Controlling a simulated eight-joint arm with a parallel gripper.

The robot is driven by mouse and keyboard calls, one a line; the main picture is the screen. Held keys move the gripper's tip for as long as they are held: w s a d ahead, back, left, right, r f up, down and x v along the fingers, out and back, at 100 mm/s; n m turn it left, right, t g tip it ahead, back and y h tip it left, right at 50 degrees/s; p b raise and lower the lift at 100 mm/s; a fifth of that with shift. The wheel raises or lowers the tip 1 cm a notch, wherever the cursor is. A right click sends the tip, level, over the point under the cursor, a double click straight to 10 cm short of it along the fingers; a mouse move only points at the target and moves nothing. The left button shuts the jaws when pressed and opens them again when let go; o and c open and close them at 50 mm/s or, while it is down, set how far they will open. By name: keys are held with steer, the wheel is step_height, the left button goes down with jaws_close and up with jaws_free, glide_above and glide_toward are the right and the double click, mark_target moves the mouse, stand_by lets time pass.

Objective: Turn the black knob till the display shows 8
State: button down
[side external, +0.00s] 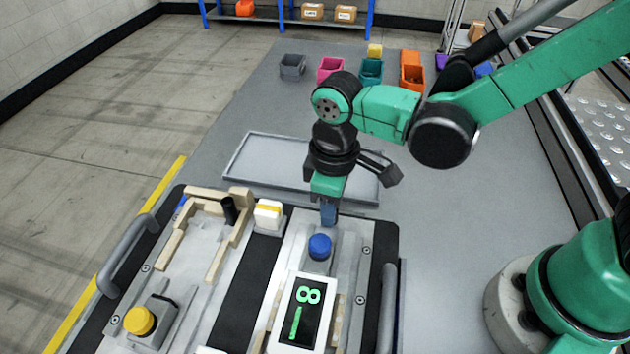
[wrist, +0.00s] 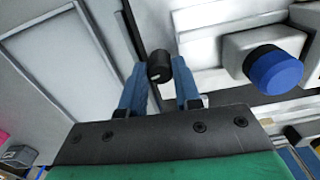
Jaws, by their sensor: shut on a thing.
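The black knob (wrist: 159,65) shows in the wrist view between the two blue fingers of my gripper (wrist: 160,80), which is shut on it. In the side view my gripper (side external: 328,218) points down at the far end of the right-hand fixture, behind the blue button, and hides the knob. The display (side external: 300,312) stands at the near end of that fixture. It shows a green 8 with a green bar beneath it.
The blue button (side external: 319,246) sits close to my fingers, and it also shows in the wrist view (wrist: 275,72). A yellow button (side external: 139,320), wooden guides (side external: 172,256) and a white block (side external: 268,213) are at left. A grey tray (side external: 248,160) lies behind.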

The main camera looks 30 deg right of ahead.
stand_by(0.4)
steer(key=c, duration=0.6)
jaws_free()
steer(key=shift+r, duration=2.85)
steer(key=shift+s+d+r+m+t, duration=0.1)
steer(key=shift+d+r+m+t, duration=0.95)
steer(key=shift+d, duration=1.4)
steer(key=shift+s+d+r+m+t, duration=0.15)
steer(key=shift+d+r+m+t, duration=0.3)
steer(key=shift+d+m+t, duration=1.55)
steer(key=shift+s+d+r+m+t, duration=0.1)
steer(key=shift+d+r+m+t, duration=0.75)
steer(key=shift+d, duration=2)
